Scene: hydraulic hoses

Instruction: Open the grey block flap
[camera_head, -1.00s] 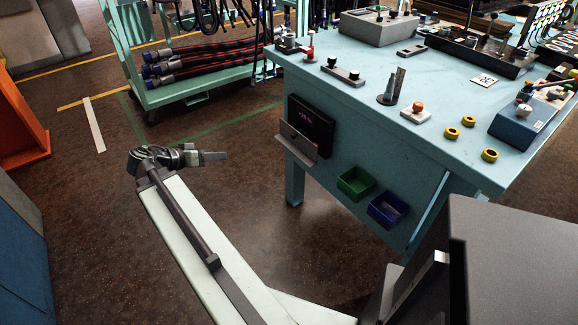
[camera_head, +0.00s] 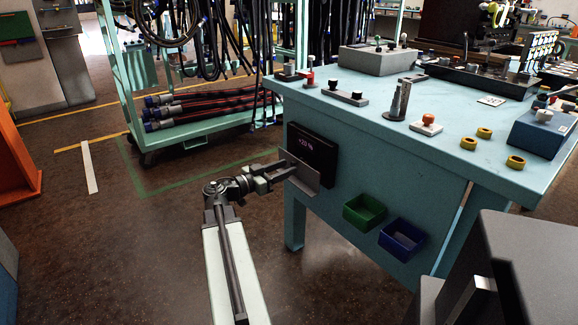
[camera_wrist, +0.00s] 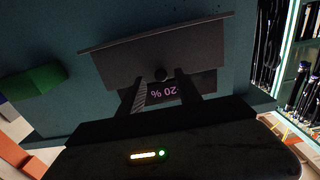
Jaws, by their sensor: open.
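The grey flap (camera_head: 304,176) is a flat plate at the front of a black box with a lit percent display (camera_head: 312,147) on the bench's side. The flap appears to stand out from the box's lower part, leaving the display uncovered. In the wrist view, which is upside down, the flap (camera_wrist: 170,50) shows with a small dark round knob (camera_wrist: 160,73) near its edge. My gripper (camera_head: 284,170) is at the flap, and its two fingers (camera_wrist: 161,78) are open, one on each side of the knob. I cannot tell whether they touch it.
Green (camera_head: 364,212) and blue (camera_head: 402,238) bins hang on the bench side right of the flap. The teal bench top (camera_head: 370,115) carries several small fixtures. A hose cart (camera_head: 195,135) stands behind on the left. The floor left of my arm is clear.

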